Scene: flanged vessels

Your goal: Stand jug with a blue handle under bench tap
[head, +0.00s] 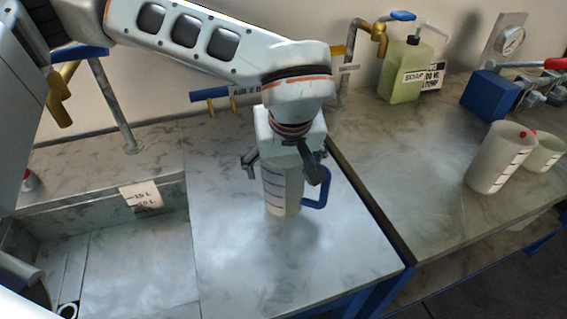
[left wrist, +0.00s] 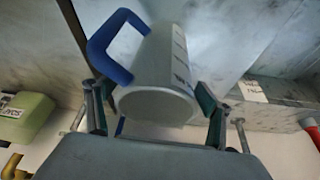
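The jug with a blue handle (head: 282,190) is pale, with dark level marks, and is upright on or just over the bench right of the sink. Its handle (head: 318,190) points right. My left gripper (head: 283,168) is above the jug with one finger on each side of its upper part. The jug also shows between the fingers in the left wrist view (left wrist: 155,95), with narrow gaps beside it, so the gripper looks open. A brass tap with a blue lever (head: 379,38) is at the back wall, right of my arm. My right gripper is not in view.
Another brass tap (head: 60,98) is above the sink (head: 130,265) at left. A green soap bottle (head: 404,75) stands right of the back tap. A blue box (head: 491,95) and two pale jugs (head: 497,160) stand farther right. The bench front is clear.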

